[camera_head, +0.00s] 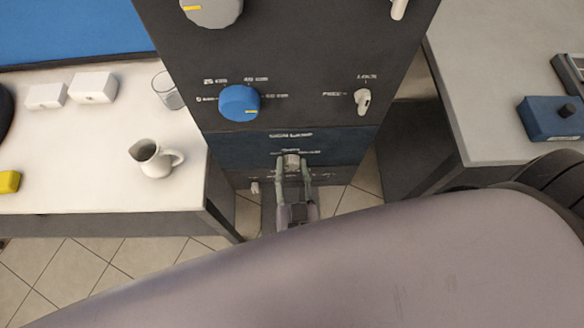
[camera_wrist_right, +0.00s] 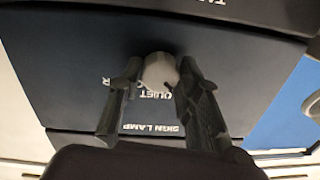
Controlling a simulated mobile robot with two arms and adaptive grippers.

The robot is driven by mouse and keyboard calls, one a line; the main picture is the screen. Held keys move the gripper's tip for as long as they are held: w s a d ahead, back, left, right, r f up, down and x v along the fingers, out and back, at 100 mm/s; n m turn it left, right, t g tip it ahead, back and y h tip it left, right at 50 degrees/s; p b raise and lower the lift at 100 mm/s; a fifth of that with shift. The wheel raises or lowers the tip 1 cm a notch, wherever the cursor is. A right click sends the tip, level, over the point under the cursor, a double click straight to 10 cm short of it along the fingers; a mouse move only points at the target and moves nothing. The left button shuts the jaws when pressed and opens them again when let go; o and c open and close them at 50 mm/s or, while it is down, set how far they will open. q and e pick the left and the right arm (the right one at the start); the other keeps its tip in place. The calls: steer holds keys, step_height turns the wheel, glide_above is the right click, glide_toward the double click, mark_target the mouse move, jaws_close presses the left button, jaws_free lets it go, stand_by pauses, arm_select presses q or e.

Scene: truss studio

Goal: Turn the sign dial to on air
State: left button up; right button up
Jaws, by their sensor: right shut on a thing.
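The sign dial (camera_head: 291,160) is a small pale grey knob on the dark blue panel (camera_head: 235,147) low on the front of a tall dark rack. It shows in the right wrist view (camera_wrist_right: 159,70) beside the printed word QUIET, with SIGN LAMP printed on the same panel. My right gripper (camera_head: 293,168) reaches the dial from below, one finger on each side, and is shut on it. In the right wrist view both fingertips (camera_wrist_right: 155,86) touch the dial's sides. Its pointer mark is not readable. My left gripper is not in view.
Above the dial are a blue knob (camera_head: 239,103), a pale toggle (camera_head: 363,101) and a large grey knob (camera_head: 211,10). A white table with a pitcher (camera_head: 153,160) and a glass (camera_head: 168,92) stands left. A grey table (camera_head: 490,110) stands right. My arm fills the foreground.

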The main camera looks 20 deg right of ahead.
steer(key=shift+m, duration=0.4)
steer(key=m, duration=0.4)
steer(key=shift+f, duration=0.1)
steer(key=m+b, duration=0.1)
steer(key=m, duration=0.3)
steer(key=shift+m, duration=0.3)
steer(key=m+b, duration=0.1)
steer(key=m, duration=0.4)
steer(key=shift+a+m+b, duration=0.1)
steer(key=shift+m+b, duration=0.2)
steer(key=shift+m+h+b, duration=0.3)
steer(key=shift+m+b, duration=0.7)
steer(key=shift+m, duration=1.7)
steer(key=o, duration=1.1)
steer(key=shift+o, duration=0.2)
